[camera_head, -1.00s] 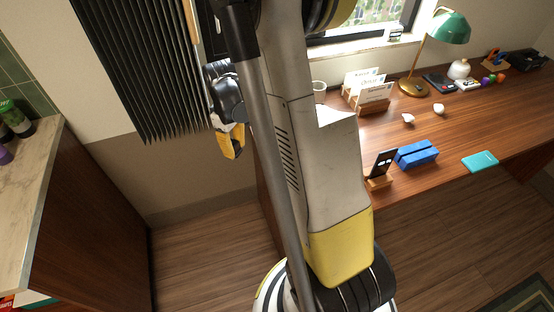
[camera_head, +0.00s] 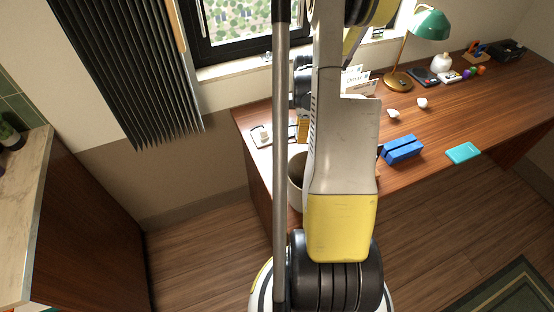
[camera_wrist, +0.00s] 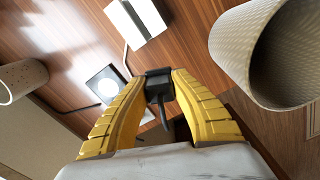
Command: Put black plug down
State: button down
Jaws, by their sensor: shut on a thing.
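The black plug (camera_wrist: 158,92) is between the yellow fingertips of my gripper (camera_wrist: 159,76) in the wrist view, with a thin dark part trailing toward the palm. My gripper is shut on it, above the wooden desk (camera_wrist: 60,48). In the head view my gripper (camera_head: 303,130) is mostly hidden behind my arm, near the left end of the desk (camera_head: 440,120). The plug cannot be made out there. How high it is above the desktop is hard to tell.
A patterned bin (camera_wrist: 228,45) is close at the right in the wrist view. A beige cup (camera_wrist: 22,76), a white round-faced item (camera_wrist: 103,84) and a white block (camera_wrist: 140,25) are around the gripper. A blue case (camera_head: 402,148) and lamp (camera_head: 428,25) are farther right.

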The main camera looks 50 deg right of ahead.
jog(key=b, duration=0.3)
send_over(277, 163)
notch_tip(277, 163, down, 5)
jog(key=shift+w+f, duration=0.1)
jog(key=shift+f, duration=0.1)
jog(key=shift+f+b, duration=0.65)
jog(key=shift+f, duration=1.15)
jog(key=shift+f, duration=0.1)
jog(key=shift+f+b, duration=0.5)
jog(key=shift+b, duration=0.1)
jog(key=c, duration=1.2)
grip_release()
jog(key=shift+r, duration=0.1)
jog(key=shift+r, duration=0.1)
notch_tip(277, 163, up, 13)
jog(key=p, duration=0.6)
